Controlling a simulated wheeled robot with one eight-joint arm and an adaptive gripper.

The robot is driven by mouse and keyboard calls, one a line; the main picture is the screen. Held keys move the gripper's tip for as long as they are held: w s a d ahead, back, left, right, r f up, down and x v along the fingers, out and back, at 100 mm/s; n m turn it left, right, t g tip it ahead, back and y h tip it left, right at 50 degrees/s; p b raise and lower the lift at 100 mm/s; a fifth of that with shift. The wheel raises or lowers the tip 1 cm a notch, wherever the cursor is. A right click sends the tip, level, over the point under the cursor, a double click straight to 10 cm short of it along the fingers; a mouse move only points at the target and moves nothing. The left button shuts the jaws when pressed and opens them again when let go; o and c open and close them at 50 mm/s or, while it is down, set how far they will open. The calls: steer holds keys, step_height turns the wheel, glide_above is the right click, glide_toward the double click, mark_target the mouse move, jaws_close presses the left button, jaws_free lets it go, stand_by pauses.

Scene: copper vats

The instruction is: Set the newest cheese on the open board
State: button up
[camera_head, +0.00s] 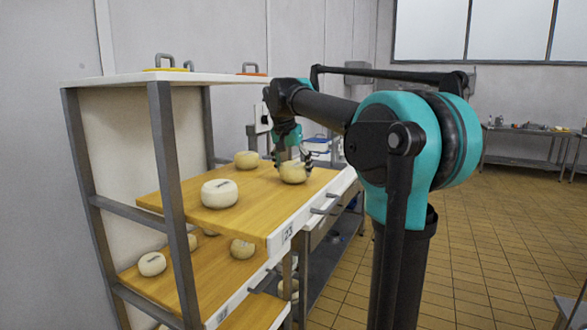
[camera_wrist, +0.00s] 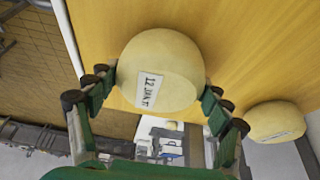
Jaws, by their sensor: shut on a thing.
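My gripper (camera_head: 292,160) is shut on a pale round cheese (camera_head: 293,174), over the right end of the upper wooden board (camera_head: 258,207). In the wrist view the held cheese (camera_wrist: 172,66) sits between the fingers and bears a white label that seems to read "12 JAN" with unclear marks after it. I cannot tell whether it touches the board. The board sticks out of the rack and its front edge is marked 23. A cheese with a dark label (camera_head: 219,194) stands near its front, and another cheese (camera_head: 246,160) near its back.
A lower board (camera_head: 190,272) carries several cheeses, including one at the left (camera_head: 152,264) and one further right (camera_head: 242,249). A rack post (camera_head: 172,190) and the white top shelf (camera_head: 130,78) frame the left side. The tiled floor (camera_head: 490,240) is open at the right.

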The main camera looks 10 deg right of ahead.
steer(key=shift+f, duration=0.1)
steer(key=o, duration=1.6)
steer(key=shift+c, duration=0.2)
steer(key=shift+r, duration=3.5)
